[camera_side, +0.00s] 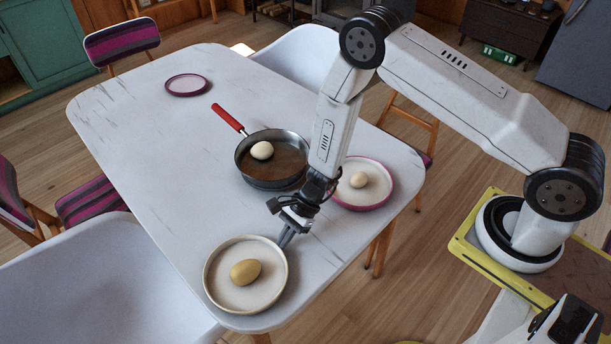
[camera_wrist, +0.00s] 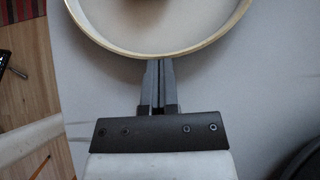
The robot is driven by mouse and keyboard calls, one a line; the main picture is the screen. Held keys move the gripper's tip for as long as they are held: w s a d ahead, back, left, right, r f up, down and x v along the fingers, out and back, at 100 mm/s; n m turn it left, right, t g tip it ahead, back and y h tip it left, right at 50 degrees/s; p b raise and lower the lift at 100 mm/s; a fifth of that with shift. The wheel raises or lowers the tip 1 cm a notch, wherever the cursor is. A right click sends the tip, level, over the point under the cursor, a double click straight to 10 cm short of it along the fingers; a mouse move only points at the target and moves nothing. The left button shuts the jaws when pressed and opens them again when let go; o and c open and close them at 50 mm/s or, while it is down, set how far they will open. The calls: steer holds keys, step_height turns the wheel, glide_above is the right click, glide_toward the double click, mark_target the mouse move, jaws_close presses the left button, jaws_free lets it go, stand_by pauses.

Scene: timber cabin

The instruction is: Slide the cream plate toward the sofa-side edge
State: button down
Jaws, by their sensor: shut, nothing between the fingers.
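The cream plate (camera_side: 216,284) lies flat near the front corner of the white table (camera_side: 150,130), with a yellowish egg-shaped thing (camera_side: 245,272) on it. My gripper (camera_side: 284,241) is shut and empty, pointing down at the plate's right rim. In the wrist view the closed fingertips (camera_wrist: 158,66) are at the near edge of the cream plate (camera_wrist: 110,42); they look to be touching the rim or just beside it. The egg is mostly cut off at the top of the wrist view. No sofa is clearly identifiable.
A pan (camera_side: 270,180) with a red handle holds a pale egg (camera_side: 262,150). A small purple-rimmed plate (camera_side: 187,85) lies at the far end. The table's left middle is clear.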

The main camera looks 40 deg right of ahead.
steer(key=shift+r, duration=0.1)
steer(key=v, duration=1)
stand_by(0.3)
steer(key=s+d+r+n+t+h, duration=0.1)
steer(key=s+d+r+n+h, duration=0.3)
steer(key=r+n, duration=0.4)
steer(key=s+d+r+n+t+h, duration=0.1)
steer(key=s+d+r+n+h, duration=0.4)
steer(key=r+n, duration=0.4)
steer(key=shift+s+d+n+t, duration=0.15)
steer(key=shift+d+n+t, duration=0.15)
steer(key=shift+d+n, duration=0.3)
